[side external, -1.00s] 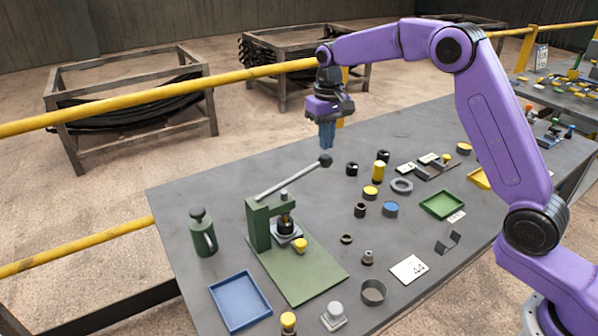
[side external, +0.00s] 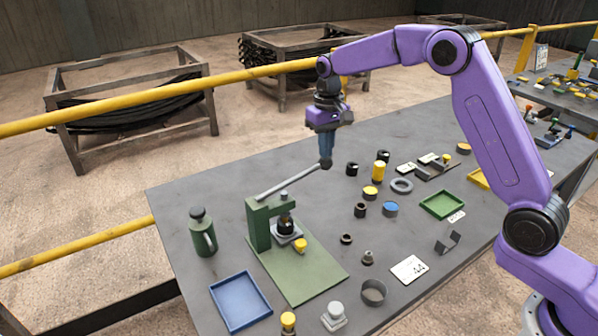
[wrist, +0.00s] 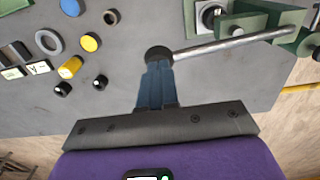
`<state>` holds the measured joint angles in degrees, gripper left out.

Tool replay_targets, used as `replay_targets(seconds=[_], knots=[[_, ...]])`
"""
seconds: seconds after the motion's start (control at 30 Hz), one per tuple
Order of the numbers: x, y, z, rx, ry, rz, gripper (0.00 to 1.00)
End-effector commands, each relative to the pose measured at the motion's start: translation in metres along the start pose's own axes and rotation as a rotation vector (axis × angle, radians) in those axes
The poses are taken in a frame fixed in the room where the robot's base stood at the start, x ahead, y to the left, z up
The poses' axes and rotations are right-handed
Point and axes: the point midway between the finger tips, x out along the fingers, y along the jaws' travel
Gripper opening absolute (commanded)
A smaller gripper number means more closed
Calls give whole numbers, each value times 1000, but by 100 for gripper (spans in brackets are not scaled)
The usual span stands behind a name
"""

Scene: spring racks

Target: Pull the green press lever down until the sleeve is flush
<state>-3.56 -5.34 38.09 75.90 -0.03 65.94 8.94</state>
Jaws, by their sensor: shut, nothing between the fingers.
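The green press (side external: 260,222) stands on a green base plate (side external: 305,275). Its grey lever (side external: 288,183) slopes up to the right and ends in a dark ball knob (side external: 326,164). My gripper (side external: 326,157) points down with its blue fingers shut and empty, their tips at the top of the knob. In the wrist view the fingertips (wrist: 157,66) meet the knob (wrist: 157,54), and the lever (wrist: 230,42) runs right to the press. A dark cylindrical part (side external: 285,226), perhaps the sleeve, sits under the press head; its seating is too small to judge.
A green bottle-like can (side external: 202,234) and a blue tray (side external: 221,309) stand left of the press. A yellow-topped part (side external: 299,245) is beside the press seat. Small rings, caps and a green tray (side external: 424,206) lie to the right. Yellow rails (side external: 180,88) run behind the table.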

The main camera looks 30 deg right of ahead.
Motion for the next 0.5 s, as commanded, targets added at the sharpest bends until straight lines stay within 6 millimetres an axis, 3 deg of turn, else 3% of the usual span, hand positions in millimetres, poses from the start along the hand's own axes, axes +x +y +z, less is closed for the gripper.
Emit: replay_targets(seconds=[0.5], knots=[[14, -1, 1, -1, -3, 0, 0]])
